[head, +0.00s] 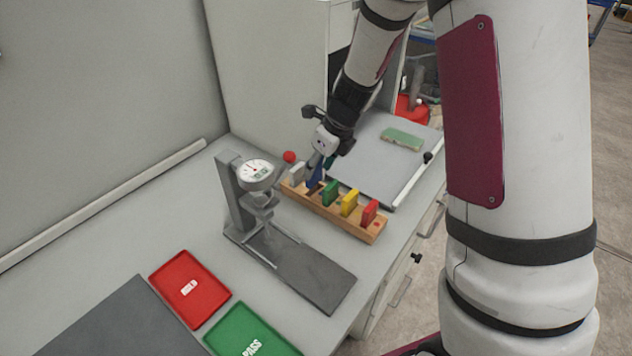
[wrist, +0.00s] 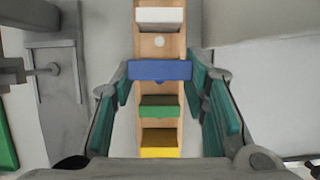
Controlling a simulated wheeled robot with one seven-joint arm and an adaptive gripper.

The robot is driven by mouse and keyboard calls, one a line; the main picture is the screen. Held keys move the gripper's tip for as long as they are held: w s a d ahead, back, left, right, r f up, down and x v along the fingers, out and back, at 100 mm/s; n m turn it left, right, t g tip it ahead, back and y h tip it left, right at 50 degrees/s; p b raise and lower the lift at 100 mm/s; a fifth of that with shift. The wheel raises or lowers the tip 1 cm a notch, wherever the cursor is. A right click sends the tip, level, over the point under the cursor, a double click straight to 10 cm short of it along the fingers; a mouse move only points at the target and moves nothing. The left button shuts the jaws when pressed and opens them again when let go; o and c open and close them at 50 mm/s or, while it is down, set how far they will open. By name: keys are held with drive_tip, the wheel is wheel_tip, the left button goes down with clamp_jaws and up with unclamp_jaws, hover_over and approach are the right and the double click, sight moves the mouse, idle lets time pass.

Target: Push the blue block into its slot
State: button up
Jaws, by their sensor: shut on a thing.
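The blue block (wrist: 160,70) is between my gripper's fingertips (wrist: 160,72), and my gripper is shut on it. In the wrist view it lies across the wooden rack (wrist: 172,45), between the white block (wrist: 160,16) and the green block (wrist: 160,106). In the head view the blue block (head: 315,180) is partly hidden by my gripper (head: 318,170), over the rack's left part. I cannot tell whether its lower edge is in the slot.
Yellow (head: 349,203) and red (head: 370,212) blocks stand in the rack right of the green one. A dial gauge stand (head: 240,200) is close on the left. Red (head: 190,288) and green (head: 250,335) trays lie in front. A grey board (head: 375,160) lies behind.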

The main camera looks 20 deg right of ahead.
sight(316, 182)
drive_tip(key=shift+f, duration=2.45)
drive_tip(key=shift+f, duration=0.2)
drive_tip(key=o, duration=1.2)
drive_tip(key=shift+r, duration=0.1)
